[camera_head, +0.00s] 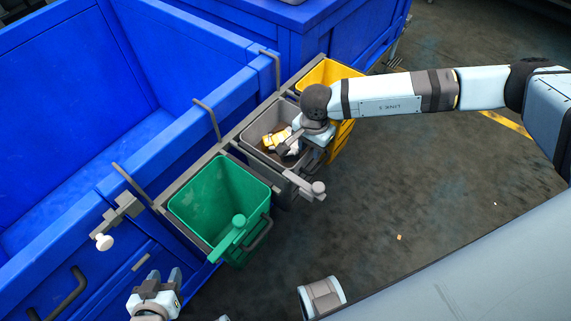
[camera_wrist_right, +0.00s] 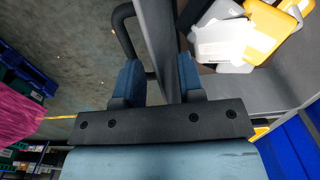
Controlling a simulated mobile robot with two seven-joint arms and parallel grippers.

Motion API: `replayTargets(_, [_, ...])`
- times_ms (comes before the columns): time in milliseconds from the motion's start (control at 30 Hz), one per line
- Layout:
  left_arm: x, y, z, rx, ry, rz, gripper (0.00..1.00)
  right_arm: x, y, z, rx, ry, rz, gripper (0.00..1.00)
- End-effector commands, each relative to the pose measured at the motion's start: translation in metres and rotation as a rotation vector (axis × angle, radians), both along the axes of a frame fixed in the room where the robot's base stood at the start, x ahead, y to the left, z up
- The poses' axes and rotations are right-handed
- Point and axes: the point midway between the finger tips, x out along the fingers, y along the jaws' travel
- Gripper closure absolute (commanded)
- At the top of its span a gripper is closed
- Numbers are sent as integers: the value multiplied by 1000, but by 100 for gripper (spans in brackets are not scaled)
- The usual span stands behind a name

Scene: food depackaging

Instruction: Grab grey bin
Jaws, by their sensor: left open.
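The grey bin (camera_head: 254,137) hangs between the green and yellow bins on the side of a blue container. It holds white and yellow packages (camera_head: 283,141). My right gripper (camera_wrist_right: 160,65) is at the bin's front side. In the right wrist view its two fingers are apart, with the grey bin's wall (camera_wrist_right: 158,38) between them. A gap shows beside the left-hand finger; I cannot tell whether the other finger touches the wall. In the head view my right wrist partly covers this side. My left gripper (camera_head: 164,276) is open and empty at the bottom, away from the grey bin.
The green bin (camera_head: 207,199) is on the near side and the yellow bin (camera_head: 322,74) on the far side. Grey hooks (camera_head: 208,115) hold the bin frame on the blue container (camera_head: 60,60). Open floor (camera_head: 430,190) lies to the right.

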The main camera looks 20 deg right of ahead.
Motion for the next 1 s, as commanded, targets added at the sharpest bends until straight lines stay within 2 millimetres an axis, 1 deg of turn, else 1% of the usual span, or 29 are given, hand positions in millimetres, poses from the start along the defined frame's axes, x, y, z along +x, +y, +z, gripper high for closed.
replayTargets(33, [0, -1, 0, -2, 0, 1, 57, 0, 0, -5, 0, 0, 0, 64])
replayTargets(100, [0, -1, 0, -3, 0, 2, 57, 0, 0, -8, 1, -1, 1, 64])
replayTargets(367, [0, 0, 0, 2, 0, -1, 57, 0, 0, -8, 1, -1, 0, 64])
replayTargets(667, [-1, 4, -6, 13, -1, -9, 57, 0, 0, -11, 1, -1, 0, 64])
replayTargets(1000, [0, 2, -7, 8, -1, -6, 57, 0, 0, -13, 1, -1, 0, 64])
